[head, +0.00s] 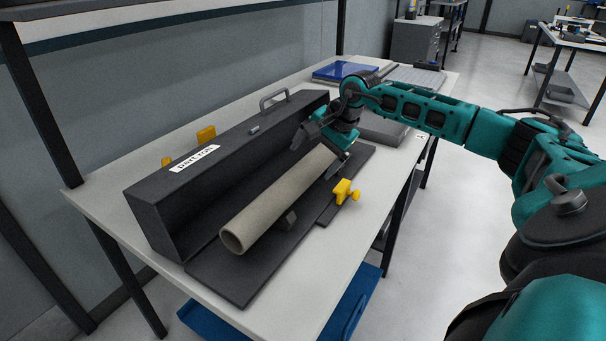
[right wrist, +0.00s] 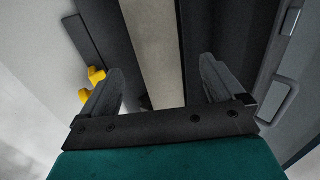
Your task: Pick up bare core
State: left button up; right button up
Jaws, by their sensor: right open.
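The bare core (head: 273,204) is a long beige hollow tube. It lies at a slant along a dark fixture base (head: 225,282) on the white table, its open end toward the front left. My right gripper (head: 338,150) is at the far end of the core and covers part of it in the head view. In the right wrist view the core (right wrist: 154,45) runs between the two open fingers of the gripper (right wrist: 165,85), with a gap on each side. My left gripper is not in view.
A tall dark housing (head: 165,215) with a handle (head: 275,97) and a white label stands along the core's left side. A yellow clamp knob (head: 345,191) is on the right side. A blue tray (head: 340,71) lies at the table's far end. The table's front left is bare.

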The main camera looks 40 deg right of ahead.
aim_at(308, 167)
jog(key=shift+x, duration=2.7)
jog(key=shift+s+a, duration=0.15)
jog(key=shift+a, duration=0.05)
jog(key=shift+c, duration=0.3)
jog(key=c, duration=1.2)
